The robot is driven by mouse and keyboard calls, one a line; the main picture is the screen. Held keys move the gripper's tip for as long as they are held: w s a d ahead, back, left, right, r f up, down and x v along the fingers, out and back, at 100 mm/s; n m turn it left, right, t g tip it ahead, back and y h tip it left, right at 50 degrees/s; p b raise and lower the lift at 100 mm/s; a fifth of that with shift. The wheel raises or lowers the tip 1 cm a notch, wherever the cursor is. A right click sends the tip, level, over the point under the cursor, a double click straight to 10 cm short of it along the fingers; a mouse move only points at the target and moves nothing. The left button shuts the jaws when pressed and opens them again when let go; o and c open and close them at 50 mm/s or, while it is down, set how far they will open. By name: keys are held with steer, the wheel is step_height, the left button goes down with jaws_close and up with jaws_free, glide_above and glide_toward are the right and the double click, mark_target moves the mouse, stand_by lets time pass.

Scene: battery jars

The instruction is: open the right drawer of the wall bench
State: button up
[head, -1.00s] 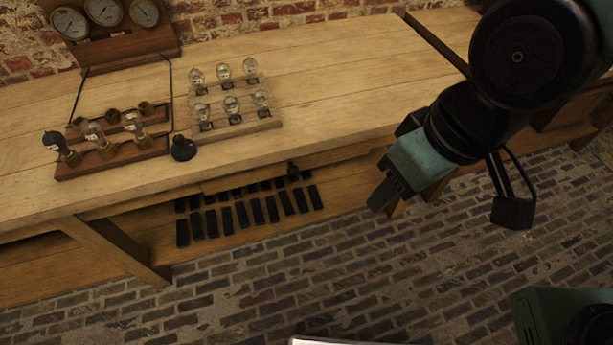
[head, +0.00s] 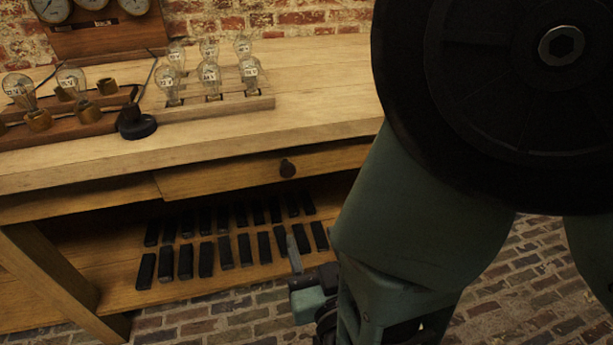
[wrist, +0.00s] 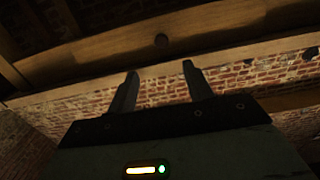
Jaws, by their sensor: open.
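The wall bench (head: 330,110) has a wooden drawer (head: 225,175) under its top, with a dark round knob (head: 287,168). The drawer front looks flush and closed. In the wrist view the knob (wrist: 161,41) shows on the drawer front (wrist: 105,52), above and roughly centred between my fingertips. My gripper (head: 296,255) is partly hidden behind my arm in the head view and appears lower than the knob. In the wrist view my gripper (wrist: 160,74) has its two fingers apart, with nothing between them and the knob not touched.
A lower shelf (head: 110,285) holds several black blocks (head: 225,250). On the bench top stand a rack of glass bulbs (head: 208,80), a second bulb board (head: 60,125) and a black round object (head: 135,122). Gauges (head: 95,5) hang at the back. Brick floor (head: 200,325) lies in front.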

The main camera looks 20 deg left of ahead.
mark_target(289, 175)
steer(key=b+x, duration=0.1)
steer(key=x, duration=1.6)
steer(key=shift+w+r, duration=0.1)
jaws_close()
